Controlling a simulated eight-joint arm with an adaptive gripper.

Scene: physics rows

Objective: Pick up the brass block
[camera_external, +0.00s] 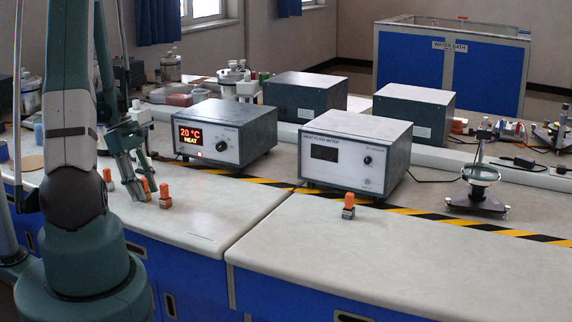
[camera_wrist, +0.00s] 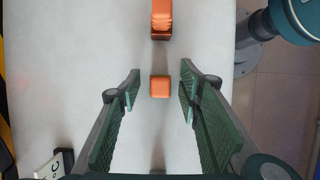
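In the external view a small block with a yellowish, brass-like body (camera_external: 146,189) stands on the bench, partly hidden by my gripper (camera_external: 138,182). In the wrist view my gripper (camera_wrist: 160,93) is open, with its two green fingers wide apart. A small block with an orange top (camera_wrist: 160,86) shows between the fingertips, with a gap on each side. It looks like the same block, but its body is hidden from above, so I cannot confirm its metal.
A second orange-topped block (camera_wrist: 161,20) stands just beyond the fingertips. The external view shows orange-topped blocks close by on the right (camera_external: 165,196) and left (camera_external: 108,178). Another (camera_external: 348,206) stands farther right. The heater box (camera_external: 226,132) and heat flow meter (camera_external: 355,152) stand behind.

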